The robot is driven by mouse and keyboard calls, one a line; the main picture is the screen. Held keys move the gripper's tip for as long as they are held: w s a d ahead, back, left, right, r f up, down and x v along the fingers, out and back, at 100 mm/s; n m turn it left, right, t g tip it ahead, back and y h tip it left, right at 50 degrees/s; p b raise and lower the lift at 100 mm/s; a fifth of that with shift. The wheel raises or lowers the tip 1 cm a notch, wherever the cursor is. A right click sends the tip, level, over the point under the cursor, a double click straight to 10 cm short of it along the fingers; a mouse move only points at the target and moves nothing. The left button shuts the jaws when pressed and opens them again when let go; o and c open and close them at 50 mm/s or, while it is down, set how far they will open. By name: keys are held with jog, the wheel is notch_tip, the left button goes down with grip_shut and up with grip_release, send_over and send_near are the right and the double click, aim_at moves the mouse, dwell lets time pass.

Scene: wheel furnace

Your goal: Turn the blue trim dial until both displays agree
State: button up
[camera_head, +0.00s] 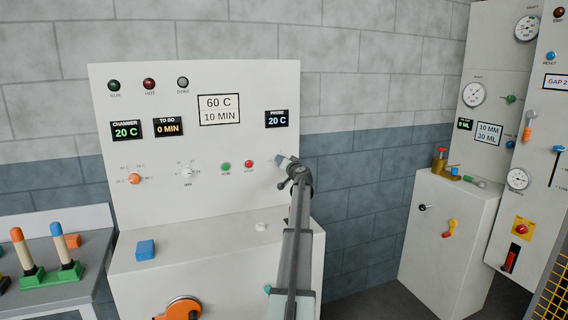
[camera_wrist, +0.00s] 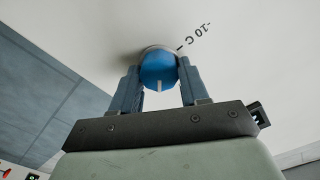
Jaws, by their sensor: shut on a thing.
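The blue trim dial (camera_wrist: 158,70) shows in the wrist view, with a pale pointer mark on its face and a "-10 C" label beside it on the white panel. My gripper (camera_wrist: 160,85) is shut on the dial, one finger on each side of it. In the head view my gripper (camera_head: 285,162) is at the right of the panel and hides the dial. The chamber display (camera_head: 126,130) reads 20 C in green. The probe display (camera_head: 277,119) reads 20 C in blue.
The furnace panel (camera_head: 200,80) also carries an orange dial (camera_head: 134,179), a white dial (camera_head: 187,172), a green button (camera_head: 226,167) and a red button (camera_head: 249,164). A blue block (camera_head: 145,250) lies on the ledge below. A second cabinet (camera_head: 450,240) stands at the right.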

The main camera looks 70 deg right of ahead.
dwell(0.3)
jog(key=o, duration=1)
jog(key=shift+o, duration=0.2)
jog(key=shift+s, duration=0.1)
jog(key=v, duration=1.3)
jog(key=shift+s+a, duration=0.2)
jog(key=shift+a, duration=0.05)
